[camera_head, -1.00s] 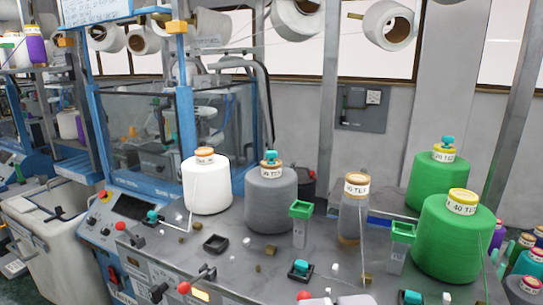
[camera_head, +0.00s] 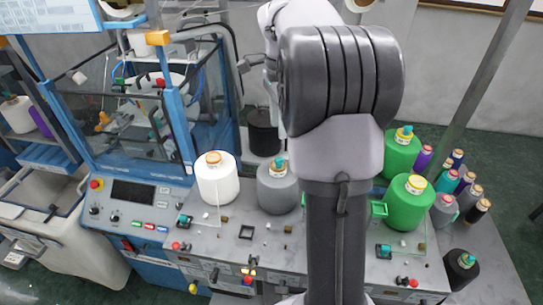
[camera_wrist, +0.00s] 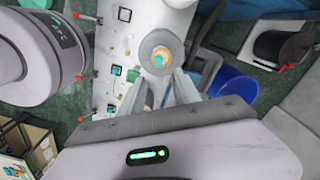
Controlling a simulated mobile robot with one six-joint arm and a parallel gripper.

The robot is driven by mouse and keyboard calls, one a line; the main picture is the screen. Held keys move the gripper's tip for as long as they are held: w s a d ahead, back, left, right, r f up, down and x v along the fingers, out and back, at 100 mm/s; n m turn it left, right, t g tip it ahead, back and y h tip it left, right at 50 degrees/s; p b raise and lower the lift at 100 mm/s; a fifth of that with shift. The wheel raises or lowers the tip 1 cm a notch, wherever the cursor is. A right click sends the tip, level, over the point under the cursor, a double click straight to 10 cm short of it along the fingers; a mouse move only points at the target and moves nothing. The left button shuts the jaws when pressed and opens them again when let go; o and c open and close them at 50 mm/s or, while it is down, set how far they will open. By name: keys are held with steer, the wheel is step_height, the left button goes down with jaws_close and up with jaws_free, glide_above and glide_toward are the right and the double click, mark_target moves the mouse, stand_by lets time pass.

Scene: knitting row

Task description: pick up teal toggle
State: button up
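Several teal toggles show in the head view. One teal toggle (camera_head: 184,219) is on a dark square base at the left of the grey worktop, another (camera_head: 384,250) is on a base at the right. A teal toggle (camera_head: 279,162) also sits on top of the grey yarn cone (camera_head: 278,189). In the wrist view a teal piece (camera_wrist: 116,70) lies on the pale worktop, left of a grey cone (camera_wrist: 160,38). My gripper (camera_wrist: 161,88) is open and empty, its fingers pointing toward that cone. In the head view my arm hides my gripper.
A white cone (camera_head: 217,183) and green cones (camera_head: 408,208) stand on the worktop (camera_head: 213,258) as tall obstacles. Small dark cones (camera_head: 466,262) stand at the right. In the wrist view a blue bin (camera_wrist: 234,84) is on the floor.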

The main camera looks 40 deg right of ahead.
mark_target(279, 159)
steer(key=f, duration=1)
steer(key=shift+s+f, duration=0.3)
steer(key=shift+f, duration=0.05)
steer(key=shift+w+f, duration=0.15)
jaws_close()
